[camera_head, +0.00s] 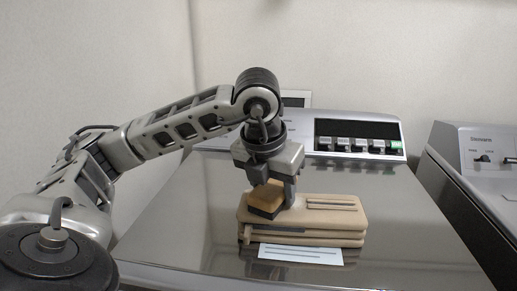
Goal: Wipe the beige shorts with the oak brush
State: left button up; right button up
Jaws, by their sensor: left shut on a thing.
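The beige shorts (325,216) lie as a flat folded stack on the closed lid of the topload washer. My left gripper (277,193) points down over the left part of the stack and is shut on the oak brush (264,196). The brush has a light wooden body with a dark underside. Its underside is at the top of the shorts near their left end; I cannot tell for sure whether it touches. My right gripper is out of view.
A white striped card (300,254) lies in front of the shorts. The control panel (358,135) rises behind. A second machine (482,160) stands at the right, and a wall is at the left.

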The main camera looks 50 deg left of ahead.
pick_arm(q)
jog(key=shift+s+a+f, duration=0.1)
jog(key=shift+s+a, duration=0.3)
jog(key=shift+a, duration=0.15)
jog(key=v, duration=0.1)
jog(key=p+v, duration=0.1)
jog(key=v, duration=0.1)
jog(key=shift+w+a, duration=0.2)
jog(key=shift+a, duration=0.05)
jog(key=shift+w+r+p, duration=0.15)
jog(key=shift+r+p, duration=1.1)
jog(key=shift+r, duration=0.15)
notch_tip(320, 180, up, 2)
jog(key=shift+r+p, duration=0.1)
jog(key=shift+p, duration=0.7)
jog(key=shift+r, duration=0.25)
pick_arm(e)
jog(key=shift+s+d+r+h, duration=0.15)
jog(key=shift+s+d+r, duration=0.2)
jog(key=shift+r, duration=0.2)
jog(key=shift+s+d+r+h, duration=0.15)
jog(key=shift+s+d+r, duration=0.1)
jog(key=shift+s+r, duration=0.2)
